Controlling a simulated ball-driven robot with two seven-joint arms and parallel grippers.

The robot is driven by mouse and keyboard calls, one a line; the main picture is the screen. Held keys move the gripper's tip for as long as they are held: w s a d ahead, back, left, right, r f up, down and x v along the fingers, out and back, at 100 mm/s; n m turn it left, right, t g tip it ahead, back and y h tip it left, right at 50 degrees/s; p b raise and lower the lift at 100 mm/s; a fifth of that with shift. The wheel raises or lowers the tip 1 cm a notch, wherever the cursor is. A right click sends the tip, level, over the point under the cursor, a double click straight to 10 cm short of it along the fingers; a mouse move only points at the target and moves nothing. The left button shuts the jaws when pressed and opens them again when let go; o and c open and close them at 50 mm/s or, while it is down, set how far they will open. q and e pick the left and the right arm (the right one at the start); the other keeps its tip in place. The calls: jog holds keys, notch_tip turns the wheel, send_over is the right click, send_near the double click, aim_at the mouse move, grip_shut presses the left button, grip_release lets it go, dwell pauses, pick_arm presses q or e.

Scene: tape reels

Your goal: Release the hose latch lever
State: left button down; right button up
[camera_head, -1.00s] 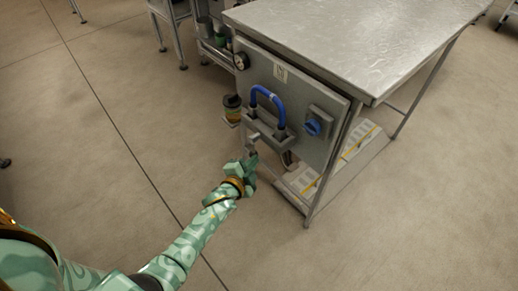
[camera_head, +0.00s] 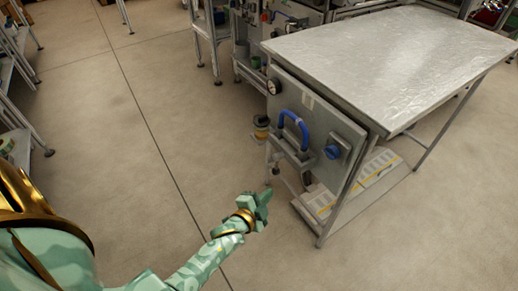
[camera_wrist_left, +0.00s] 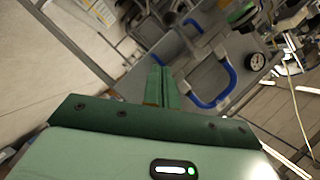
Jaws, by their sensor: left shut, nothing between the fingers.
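A blue hose loop (camera_head: 293,115) arches over a grey latch bracket (camera_head: 291,152) on the table's end panel. A small grey lever-like piece (camera_head: 273,159) shows at the bracket's left end; its exact position is hard to tell. My left gripper (camera_head: 266,193) is shut and empty, below and in front of the bracket, apart from it. In the left wrist view its shut green fingers (camera_wrist_left: 160,80) point toward the panel, with the hose loop (camera_wrist_left: 231,84) just right of them. My right gripper is not in view.
The floor left of the panel is clear.

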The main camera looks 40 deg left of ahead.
pick_arm(q)
jog(key=shift+p+v, duration=0.35)
jog(key=shift+v, duration=1.25)
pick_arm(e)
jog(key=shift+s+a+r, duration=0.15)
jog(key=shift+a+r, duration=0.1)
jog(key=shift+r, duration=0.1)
pick_arm(q)
jog(key=shift+f, duration=0.1)
